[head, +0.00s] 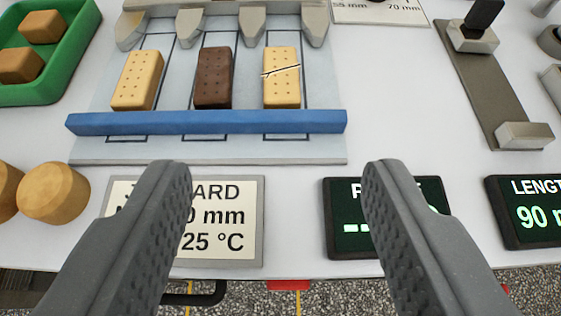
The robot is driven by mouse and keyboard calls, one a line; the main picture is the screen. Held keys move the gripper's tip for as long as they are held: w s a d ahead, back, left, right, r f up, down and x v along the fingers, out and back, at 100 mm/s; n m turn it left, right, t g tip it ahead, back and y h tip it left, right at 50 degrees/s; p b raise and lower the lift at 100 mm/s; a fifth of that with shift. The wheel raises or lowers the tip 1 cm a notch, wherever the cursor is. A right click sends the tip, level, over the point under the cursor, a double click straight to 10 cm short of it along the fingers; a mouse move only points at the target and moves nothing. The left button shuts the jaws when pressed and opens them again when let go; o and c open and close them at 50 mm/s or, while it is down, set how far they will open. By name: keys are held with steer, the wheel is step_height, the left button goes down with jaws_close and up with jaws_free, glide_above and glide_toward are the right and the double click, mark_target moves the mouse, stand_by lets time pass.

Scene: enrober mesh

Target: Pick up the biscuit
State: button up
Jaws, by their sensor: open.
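Three rectangular biscuits lie side by side in marked lanes on a pale plate. The left biscuit (138,80) is light tan with small holes. The middle biscuit (214,78) is dark brown. The right biscuit (282,90) is light tan with a dark, jagged crack across it. My gripper (277,170) is open and empty, its two grey fingers wide apart at the front. The fingertips are nearer to me than the biscuits and touch none of them.
A blue bar (206,122) runs across the near ends of the biscuits. Grey pointed dividers (252,24) stand behind. A green tray (72,72) holds brown blocks. A label card (235,247) and dark displays (343,240) stand near the front edge. A grey slide (485,85) lies right.

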steer(key=shift+w+f, duration=0.1)
steer(key=shift+f, duration=0.55)
steer(key=b, duration=0.1)
glide_toward(281, 80)
steer(key=shift+x, duration=1.25)
steer(key=shift+w+a+f, duration=0.1)
steer(key=shift+w+f, duration=0.2)
steer(key=shift+w, duration=0.15)
steer(key=shift+b+x, duration=0.75)
steer(key=shift+x, duration=1.7)
steer(key=c, duration=0.9)
